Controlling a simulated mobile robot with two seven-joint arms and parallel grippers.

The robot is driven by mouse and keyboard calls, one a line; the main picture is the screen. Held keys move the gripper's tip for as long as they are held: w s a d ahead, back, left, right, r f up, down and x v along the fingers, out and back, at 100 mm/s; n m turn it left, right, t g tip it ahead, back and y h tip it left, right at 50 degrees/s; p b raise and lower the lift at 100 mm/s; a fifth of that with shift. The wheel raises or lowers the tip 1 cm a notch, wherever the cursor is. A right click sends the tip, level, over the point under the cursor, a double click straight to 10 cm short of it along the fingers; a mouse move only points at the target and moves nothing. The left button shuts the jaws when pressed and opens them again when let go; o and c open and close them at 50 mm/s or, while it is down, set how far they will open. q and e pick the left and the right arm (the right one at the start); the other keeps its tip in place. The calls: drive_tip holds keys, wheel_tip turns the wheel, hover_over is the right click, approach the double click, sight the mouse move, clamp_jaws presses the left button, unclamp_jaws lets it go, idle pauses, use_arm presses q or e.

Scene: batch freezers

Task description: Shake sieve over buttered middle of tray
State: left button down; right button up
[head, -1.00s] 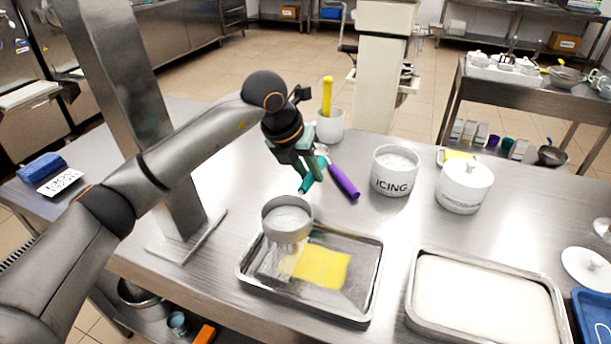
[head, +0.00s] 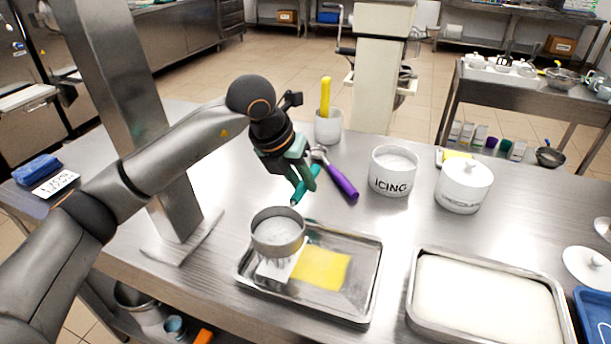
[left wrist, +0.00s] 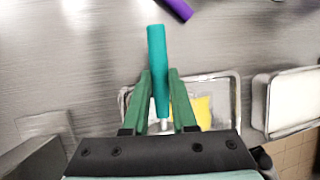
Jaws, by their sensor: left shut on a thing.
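My left gripper (head: 302,180) is shut on the teal handle (left wrist: 157,55) of a sieve. The round metal sieve (head: 277,240) holds white powder and hangs roughly level above the left part of a metal tray (head: 368,285). Faint white streaks show below the sieve. A yellow buttered patch (head: 322,268) lies in the middle of the tray, and a white patch lies at its left, partly below the sieve. The yellow patch also shows in the left wrist view (left wrist: 203,112), partly behind a finger. My right gripper is not in view.
A tray with a white filling (head: 480,300) stands at the right. Behind are a purple-handled tool (head: 342,186), an icing tub (head: 392,172), a lidded white pot (head: 464,186) and a white holder (head: 328,128). A metal post (head: 140,130) stands at the left.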

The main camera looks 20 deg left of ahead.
use_arm(q)
drive_tip(key=shift+s, duration=0.2)
drive_tip(key=w, duration=0.3)
drive_tip(key=shift+w+d+p, duration=0.1)
drive_tip(key=shift+w+p, duration=0.15)
drive_tip(key=shift+p, duration=0.05)
drive_tip(key=shift+s, duration=0.2)
drive_tip(key=s+b, duration=0.1)
drive_tip(key=s, duration=0.2)
drive_tip(key=shift+s, duration=0.15)
